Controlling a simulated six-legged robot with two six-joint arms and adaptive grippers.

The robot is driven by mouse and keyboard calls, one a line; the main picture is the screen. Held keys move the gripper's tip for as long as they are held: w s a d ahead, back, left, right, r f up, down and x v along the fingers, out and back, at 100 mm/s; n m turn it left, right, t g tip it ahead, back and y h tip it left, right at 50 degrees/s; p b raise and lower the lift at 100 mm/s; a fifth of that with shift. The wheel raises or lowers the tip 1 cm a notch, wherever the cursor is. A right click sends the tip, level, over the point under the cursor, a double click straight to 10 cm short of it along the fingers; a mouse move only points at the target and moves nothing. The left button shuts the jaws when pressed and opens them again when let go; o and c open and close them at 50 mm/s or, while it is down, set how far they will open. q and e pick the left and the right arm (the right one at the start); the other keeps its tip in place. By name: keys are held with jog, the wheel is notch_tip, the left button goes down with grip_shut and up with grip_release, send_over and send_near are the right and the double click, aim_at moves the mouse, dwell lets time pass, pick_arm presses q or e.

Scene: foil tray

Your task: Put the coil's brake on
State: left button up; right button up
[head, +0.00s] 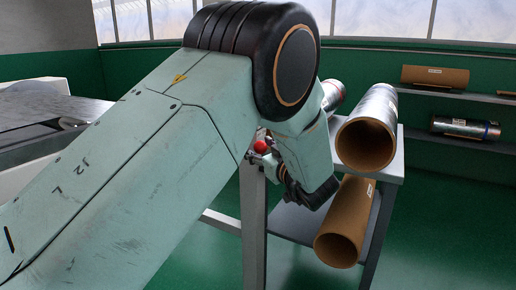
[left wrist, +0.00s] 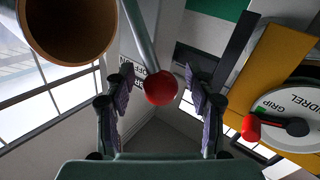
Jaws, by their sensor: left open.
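A lever with a red ball knob (left wrist: 161,88) shows in the left wrist view, its grey rod running up from the knob. The red knob also shows in the head view (head: 261,147), beside my left gripper (head: 268,158). In the left wrist view my left gripper (left wrist: 161,92) is open, one finger on each side of the knob, with a visible gap on both sides. The coil itself and the rest of the lever's mount are hidden or cannot be made out. My right gripper is not in view.
A round dial (left wrist: 292,115) marked MANDREL GRIP with a red-tipped handle (left wrist: 252,128) is at right in the left wrist view. A foil roll (head: 377,112) lies on a stand, a cardboard tube (head: 345,222) below it. Wall shelves (head: 460,93) hold more rolls.

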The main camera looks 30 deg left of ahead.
pick_arm(q)
jog(key=shift+s+d+r, duration=0.2)
jog(key=shift+s+r, duration=0.05)
jog(key=shift+c, duration=1.1)
jog(key=shift+w+a+f, duration=0.1)
jog(key=shift+w+f, duration=0.1)
jog(key=c, duration=0.3)
jog(key=shift+r, duration=0.1)
grip_shut()
